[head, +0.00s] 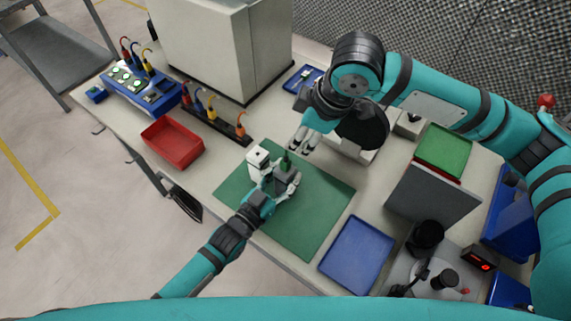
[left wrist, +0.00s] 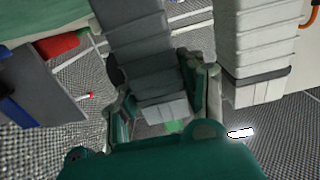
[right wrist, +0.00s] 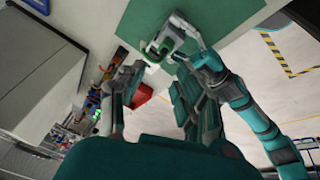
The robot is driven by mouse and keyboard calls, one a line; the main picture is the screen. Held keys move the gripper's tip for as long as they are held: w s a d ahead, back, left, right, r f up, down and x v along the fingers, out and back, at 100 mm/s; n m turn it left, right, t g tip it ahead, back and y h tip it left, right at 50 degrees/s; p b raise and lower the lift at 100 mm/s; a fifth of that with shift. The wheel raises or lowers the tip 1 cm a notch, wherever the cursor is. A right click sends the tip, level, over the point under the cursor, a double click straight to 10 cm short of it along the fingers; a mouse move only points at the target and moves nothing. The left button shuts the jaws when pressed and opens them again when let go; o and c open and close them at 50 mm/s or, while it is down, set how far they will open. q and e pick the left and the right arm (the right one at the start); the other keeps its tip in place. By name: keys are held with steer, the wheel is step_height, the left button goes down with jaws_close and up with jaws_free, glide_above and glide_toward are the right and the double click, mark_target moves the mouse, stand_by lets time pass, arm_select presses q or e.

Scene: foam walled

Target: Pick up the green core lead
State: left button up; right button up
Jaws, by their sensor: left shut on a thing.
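My left gripper (head: 283,186) is shut on a dark grey block (head: 284,171) over the green mat. In the left wrist view the block (left wrist: 150,60) is ribbed and sits between the fingers (left wrist: 165,105). A small green piece (head: 285,160), perhaps the green core lead, stands up at the block in the head view. The right wrist view shows a green curved piece (right wrist: 153,56) beside the left gripper (right wrist: 178,42). A white block (head: 258,162) stands close to its left. My right gripper (head: 303,138) is open and empty just behind them; its fingers show apart in its wrist view (right wrist: 150,98).
A black rack (head: 216,127) holds several coloured leads, behind the green mat (head: 310,220). A red tray (head: 172,142) lies left, a blue tray (head: 356,254) right. A grey panel (head: 432,200) and a large beige cabinet (head: 225,45) stand as obstacles. The mat's right part is clear.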

mark_target(286, 154)
steer(key=w+a+r+n+g+h, duration=0.2)
steer(key=a+r+n+h, duration=0.1)
steer(key=n, duration=0.8)
steer(key=shift+g, duration=0.3)
step_height(286, 154, down, 11)
steer(key=shift+s+f, duration=0.15)
steer(key=shift+f, duration=0.05)
jaws_close()
